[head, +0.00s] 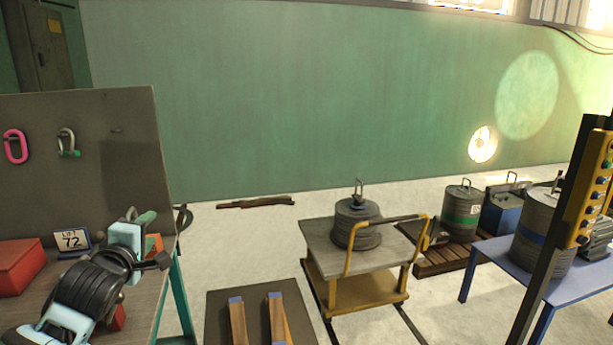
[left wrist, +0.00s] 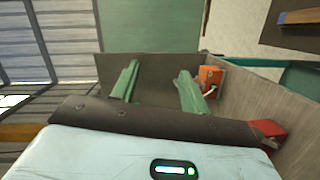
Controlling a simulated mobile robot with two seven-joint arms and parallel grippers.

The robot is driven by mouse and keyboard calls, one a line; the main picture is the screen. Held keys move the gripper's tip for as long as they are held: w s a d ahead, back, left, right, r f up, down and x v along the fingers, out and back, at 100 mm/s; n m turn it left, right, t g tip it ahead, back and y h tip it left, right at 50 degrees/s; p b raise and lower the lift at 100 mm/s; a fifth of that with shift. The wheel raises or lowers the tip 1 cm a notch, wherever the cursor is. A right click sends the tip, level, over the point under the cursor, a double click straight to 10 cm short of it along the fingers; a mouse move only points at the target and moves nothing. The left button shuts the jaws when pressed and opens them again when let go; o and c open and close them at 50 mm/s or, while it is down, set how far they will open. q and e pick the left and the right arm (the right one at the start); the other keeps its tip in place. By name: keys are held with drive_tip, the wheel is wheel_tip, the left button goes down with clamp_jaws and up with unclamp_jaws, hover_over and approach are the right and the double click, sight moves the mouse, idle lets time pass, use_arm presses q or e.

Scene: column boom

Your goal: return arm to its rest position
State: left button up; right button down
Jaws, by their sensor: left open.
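My left arm comes in from the lower left in the head view. My left gripper (head: 146,231) is over the workbench (head: 37,296), near its right edge. In the left wrist view, its two green fingers (left wrist: 158,88) stand well apart with nothing between them. An orange block with a metal loop (left wrist: 211,78) shows beside one finger, and part of it shows behind the gripper in the head view (head: 154,244). I cannot tell whether they touch. My right gripper is not in view.
A grey board (head: 100,150) holding a pink shackle (head: 15,146) and a grey shackle (head: 67,143) rises behind the bench. A red box (head: 20,267) and a "LIFT 72" sign (head: 72,240) stand on it. A yellow cart (head: 360,285) carries stacked weights (head: 357,224). A blue table (head: 505,262) is right.

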use_arm(q)
drive_tip(key=s+d+f+m+g+h, duration=0.1)
drive_tip(key=s+d+f+m, duration=0.3)
drive_tip(key=f, duration=0.5)
drive_tip(key=s+d+f+m+g+h, duration=0.1)
drive_tip(key=s+f+m+g, duration=0.1)
drive_tip(key=s+f, duration=0.6)
drive_tip(key=s+d+f+m+g+h, duration=0.1)
drive_tip(key=s+d+f+m, duration=0.2)
drive_tip(key=f, duration=0.8)
drive_tip(key=s+d+f+m+g, duration=0.1)
drive_tip(key=s+f+m, duration=0.2)
drive_tip(key=s, duration=0.7)
drive_tip(key=s+d+f+m+g+p, duration=0.1)
drive_tip(key=s+d+f+m, duration=0.1)
drive_tip(key=s+f, duration=0.4)
drive_tip(key=s+d+f+m+g, duration=0.1)
drive_tip(key=s+f+m, duration=0.3)
drive_tip(key=s, duration=1.1)
drive_tip(key=shift+s+d+f+m+g+p, duration=0.35)
drive_tip(key=shift+f+g, duration=0.25)
drive_tip(key=shift+f, duration=0.2)
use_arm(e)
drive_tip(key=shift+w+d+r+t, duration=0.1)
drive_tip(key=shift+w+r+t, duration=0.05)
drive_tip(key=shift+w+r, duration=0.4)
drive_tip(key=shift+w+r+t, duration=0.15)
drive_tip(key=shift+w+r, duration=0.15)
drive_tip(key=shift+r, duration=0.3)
